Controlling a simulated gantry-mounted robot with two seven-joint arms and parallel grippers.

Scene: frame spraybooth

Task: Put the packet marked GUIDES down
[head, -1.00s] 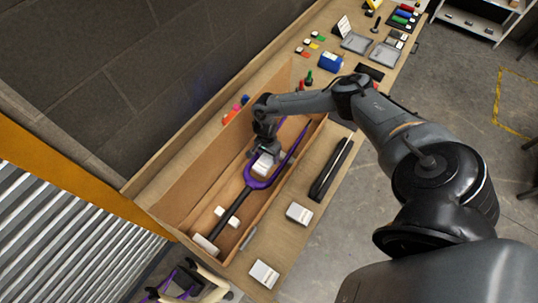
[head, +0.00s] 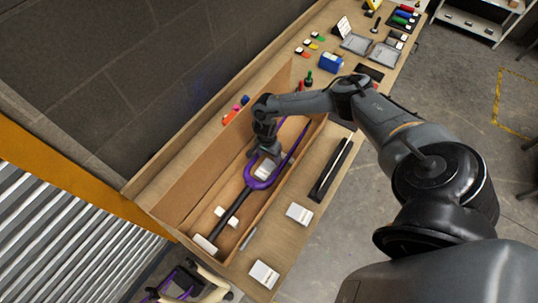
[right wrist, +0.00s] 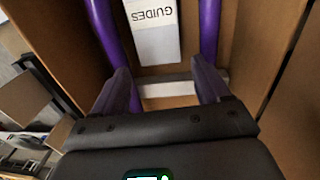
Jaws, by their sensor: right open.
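The white and grey packet marked GUIDES (right wrist: 153,32) lies in the long cardboard box (head: 172,207), between the two legs of a purple fork (head: 262,183). It also shows in the head view (head: 263,172), partly hidden under my right gripper (head: 267,150). In the right wrist view my right gripper (right wrist: 166,86) is open, its fingers apart and the packet beyond their tips. A pale bar (right wrist: 168,89) crosses between the fingers; I cannot tell whether it touches them. My left gripper is not in view.
White blocks (head: 205,243) lie around the fork's dark tube at the box's near end. Two white cartons (head: 299,213) and a long black tray (head: 331,170) are on the bench right of the box. A blue container (head: 331,63) stands beyond it.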

